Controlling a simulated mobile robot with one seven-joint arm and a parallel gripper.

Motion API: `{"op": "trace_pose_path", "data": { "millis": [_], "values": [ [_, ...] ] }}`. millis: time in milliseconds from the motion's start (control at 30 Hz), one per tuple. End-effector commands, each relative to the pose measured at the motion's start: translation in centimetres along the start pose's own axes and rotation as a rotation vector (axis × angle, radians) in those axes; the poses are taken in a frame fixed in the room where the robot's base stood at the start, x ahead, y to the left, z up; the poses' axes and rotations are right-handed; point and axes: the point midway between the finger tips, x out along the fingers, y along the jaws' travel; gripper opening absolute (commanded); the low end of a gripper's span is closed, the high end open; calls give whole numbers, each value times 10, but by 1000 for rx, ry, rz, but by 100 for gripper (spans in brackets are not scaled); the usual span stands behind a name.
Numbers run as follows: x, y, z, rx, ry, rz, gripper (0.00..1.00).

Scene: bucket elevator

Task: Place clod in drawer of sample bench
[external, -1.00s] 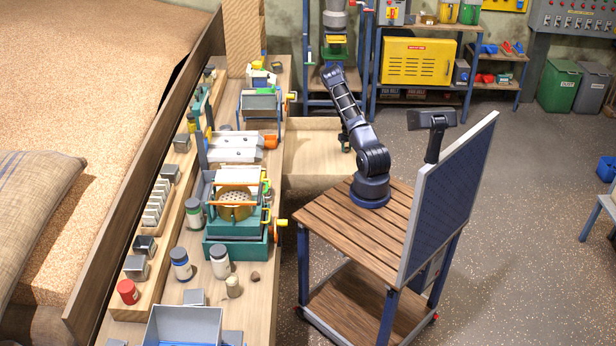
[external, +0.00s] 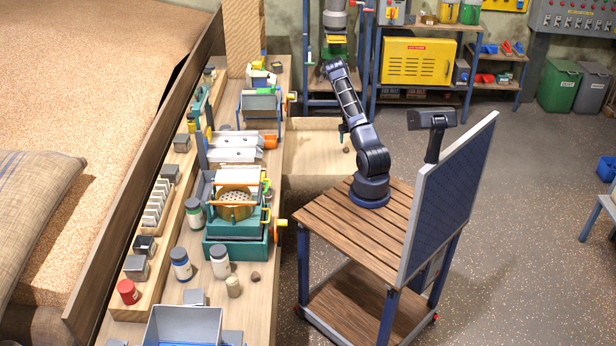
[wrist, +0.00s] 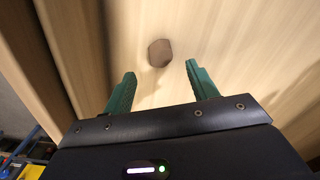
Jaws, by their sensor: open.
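The clod (wrist: 160,53) is a small brown lump. In the wrist view it lies just beyond my fingertips, apart from both, over the pale wood of the drawer; whether it rests flat on the floor is hard to tell. In the external view the clod (external: 346,150) is a tiny dark spot inside the open drawer (external: 308,140), near its right end. The drawer sticks out from the right side of the sample bench (external: 262,315). My gripper (wrist: 160,70) has two green fingers, spread apart and empty. In the external view my gripper (external: 342,132) is above the drawer.
A green sieve machine (external: 237,225) with an orange handle stands on the bench beside the drawer. A yellow cabinet (external: 417,62) is behind.

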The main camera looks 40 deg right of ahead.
Motion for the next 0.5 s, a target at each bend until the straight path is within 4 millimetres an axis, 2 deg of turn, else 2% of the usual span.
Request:
{"op": "trace_pose_path", "data": {
  "millis": [100, 200, 500],
  "values": [
    [-22, 0, -1, 0, 3, 0, 58],
    [-36, 0, -1, -1, 2, 0, 58],
    [-61, -5, -1, -2, 5, -4, 58]
  ]
}}
